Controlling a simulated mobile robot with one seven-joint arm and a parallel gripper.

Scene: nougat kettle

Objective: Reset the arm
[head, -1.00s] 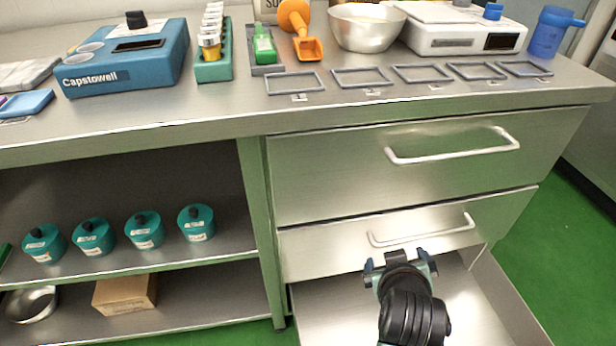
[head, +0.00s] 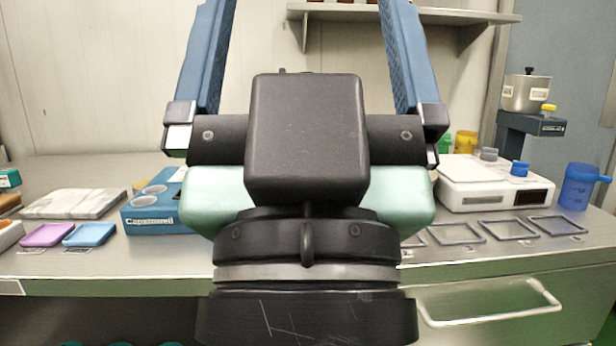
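My gripper (head: 308,15) fills the middle of the head view, raised close to the camera and above the counter. Its two blue fingers stand wide apart and point up, with their tips cut off by the top edge. The gripper's dark body and wrist hide the middle of the counter.
The steel counter (head: 90,262) holds a blue Capstowell device (head: 150,215), purple (head: 47,234) and blue (head: 90,234) trays, a white device (head: 490,185), empty frames (head: 508,229) and a blue jug (head: 578,187). A drawer handle (head: 490,318) shows below. A wall shelf (head: 400,14) is above.

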